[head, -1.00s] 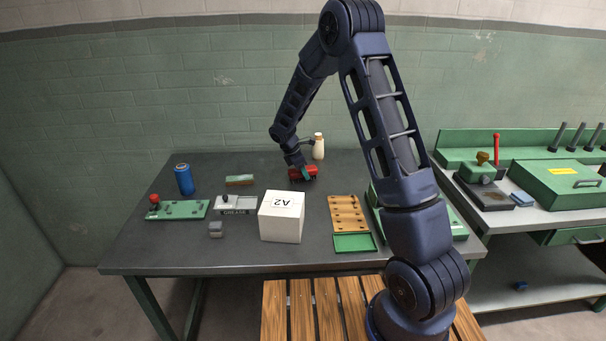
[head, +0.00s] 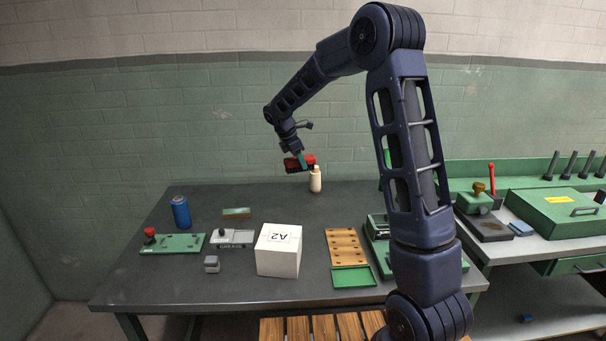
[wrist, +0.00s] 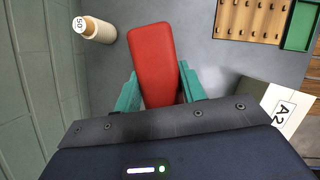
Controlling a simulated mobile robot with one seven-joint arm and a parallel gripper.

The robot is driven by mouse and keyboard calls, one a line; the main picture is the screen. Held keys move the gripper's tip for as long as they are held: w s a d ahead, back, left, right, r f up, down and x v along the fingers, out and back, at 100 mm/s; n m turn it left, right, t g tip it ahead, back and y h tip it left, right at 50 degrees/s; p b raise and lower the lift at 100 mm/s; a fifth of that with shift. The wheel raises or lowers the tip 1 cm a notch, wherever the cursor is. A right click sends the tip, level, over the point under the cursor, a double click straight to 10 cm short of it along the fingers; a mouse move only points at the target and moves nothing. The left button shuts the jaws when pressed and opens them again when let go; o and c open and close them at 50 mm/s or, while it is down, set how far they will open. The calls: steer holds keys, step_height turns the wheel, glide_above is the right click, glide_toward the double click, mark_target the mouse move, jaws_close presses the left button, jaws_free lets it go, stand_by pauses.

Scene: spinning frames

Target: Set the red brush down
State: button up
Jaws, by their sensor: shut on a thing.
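The red brush (head: 298,163) is held in the air above the back of the dark table (head: 200,274). My gripper (head: 301,160) is shut on it. In the wrist view the red back of the brush (wrist: 154,62) sits between the two green fingers of my gripper (wrist: 160,90). Its underside is hidden in the wrist view.
A white box marked A2 (head: 278,257) stands at the front middle. A wooden peg board (head: 346,245) and green tray (head: 352,277) lie to its right. A blue can (head: 181,212), a green-topped block (head: 237,213) and a green plate with a red knob (head: 178,244) stand left.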

steer(key=d+m+g, duration=0.1)
steer(key=d+m, duration=0.2)
steer(key=d, duration=2.1)
step_height(320, 180, down, 20)
steer(key=shift+r, duration=0.25)
steer(key=shift+f, duration=0.1)
steer(key=o, duration=1)
